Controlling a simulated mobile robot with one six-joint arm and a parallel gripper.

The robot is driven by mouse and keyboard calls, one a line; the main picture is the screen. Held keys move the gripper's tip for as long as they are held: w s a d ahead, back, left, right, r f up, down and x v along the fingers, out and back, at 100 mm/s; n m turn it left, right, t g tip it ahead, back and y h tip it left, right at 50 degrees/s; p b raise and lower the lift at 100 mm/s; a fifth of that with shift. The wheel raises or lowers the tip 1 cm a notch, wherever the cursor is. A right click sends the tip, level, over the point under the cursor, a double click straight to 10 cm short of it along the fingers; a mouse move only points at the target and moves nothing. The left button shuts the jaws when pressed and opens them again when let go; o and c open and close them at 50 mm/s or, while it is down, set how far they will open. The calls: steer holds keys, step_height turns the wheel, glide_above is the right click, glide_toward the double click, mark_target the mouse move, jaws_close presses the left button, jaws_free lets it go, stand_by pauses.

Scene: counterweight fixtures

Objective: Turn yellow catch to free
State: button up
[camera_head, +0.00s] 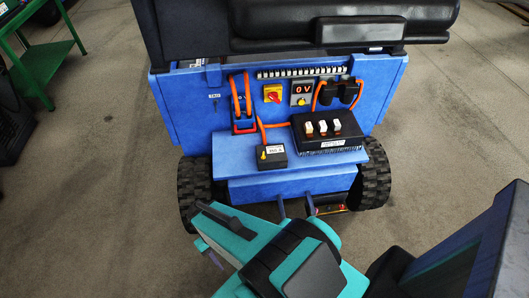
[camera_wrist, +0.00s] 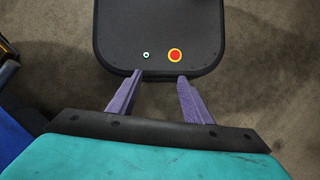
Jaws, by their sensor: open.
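A blue wheeled unit (camera_head: 187,106) stands ahead in the head view. I cannot tell for certain which yellow part is the catch. A small black box (camera_head: 273,163) on its front shelf bears a small yellow piece (camera_head: 264,154). A red knob on a yellow plate (camera_head: 273,93) and a yellow knob (camera_head: 301,101) under a red "0 V" display are on the upright panel. My gripper is open and empty, its two purple fingers apart in the wrist view (camera_wrist: 160,78). In the head view it is low, on the near side of the unit, apart from it and partly hidden by my arm.
A black box with several pale switches (camera_head: 324,129) sits right of the small box. Orange cables (camera_head: 274,125) run across the panel and shelf. A large black body (camera_head: 305,20) overhangs the panel. A green table (camera_head: 45,58) stands far left.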

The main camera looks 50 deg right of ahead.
steer(key=w+d+r+m+t+y, duration=0.2)
steer(key=w+d+r+m, duration=0.55)
steer(key=w+d, duration=0.2)
step_height(320, 180, up, 24)
steer(key=m+t+b, duration=0.1)
steer(key=m+t, duration=0.6)
steer(key=m, duration=1.3)
glide_above(263, 156)
steer(key=s+d, duration=0.5)
steer(key=shift+w+a, duration=0.2)
steer(key=shift+w, duration=0.05)
steer(key=shift+f, duration=0.15)
steer(key=shift+p+x, duration=1.05)
steer(key=shift+x, duration=5.8)
steer(key=shift+w, duration=0.1)
